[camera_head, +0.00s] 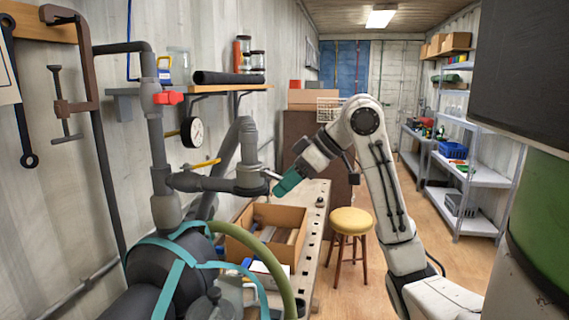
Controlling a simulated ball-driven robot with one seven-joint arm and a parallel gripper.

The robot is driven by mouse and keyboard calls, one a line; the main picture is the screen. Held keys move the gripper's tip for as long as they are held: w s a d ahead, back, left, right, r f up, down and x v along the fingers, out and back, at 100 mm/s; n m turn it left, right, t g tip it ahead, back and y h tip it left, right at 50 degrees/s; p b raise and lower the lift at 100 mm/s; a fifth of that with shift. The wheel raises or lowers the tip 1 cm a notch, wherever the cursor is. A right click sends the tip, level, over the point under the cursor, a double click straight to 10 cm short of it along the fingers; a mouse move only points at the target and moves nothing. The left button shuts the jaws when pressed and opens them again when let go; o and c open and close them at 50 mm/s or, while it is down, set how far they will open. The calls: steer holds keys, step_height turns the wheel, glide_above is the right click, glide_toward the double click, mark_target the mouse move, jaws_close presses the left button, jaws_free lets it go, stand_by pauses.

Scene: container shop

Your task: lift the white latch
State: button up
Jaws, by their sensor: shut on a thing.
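My gripper (281,188) has teal fingers and is beside the right end of the dark grey pipe fitting (250,180). It is shut on the white latch (270,174), a small pale lever that sticks out from the fitting's right side. The latch shows only as a short thin piece between the fitting and my fingers, and its tip is hidden by them. My arm reaches in from the lower right.
A workbench (313,215) below bears an open cardboard box (284,218). A pipe with a red valve handle (168,97) and a gauge (192,132) are at left. A yellow stool (351,221) stands behind. Floor is clear toward the metal shelves (478,182).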

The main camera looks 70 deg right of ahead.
steer(key=r+g, duration=0.1)
steer(key=g+p, duration=0.1)
steer(key=g, duration=0.1)
steer(key=shift+s+r+p, duration=0.15)
steer(key=shift+r+p, duration=0.15)
steer(key=shift+r, duration=0.1)
steer(key=shift+r+g, duration=0.35)
steer(key=shift+g, duration=0.95)
steer(key=shift+r, duration=0.1)
steer(key=o, duration=1)
steer(key=shift+c, duration=0.2)
steer(key=b+v, duration=0.1)
steer(key=v, duration=0.9)
steer(key=shift+w+a+r, duration=0.15)
steer(key=shift+w+r, duration=0.1)
steer(key=shift+r, duration=0.15)
steer(key=shift+f, duration=0.1)
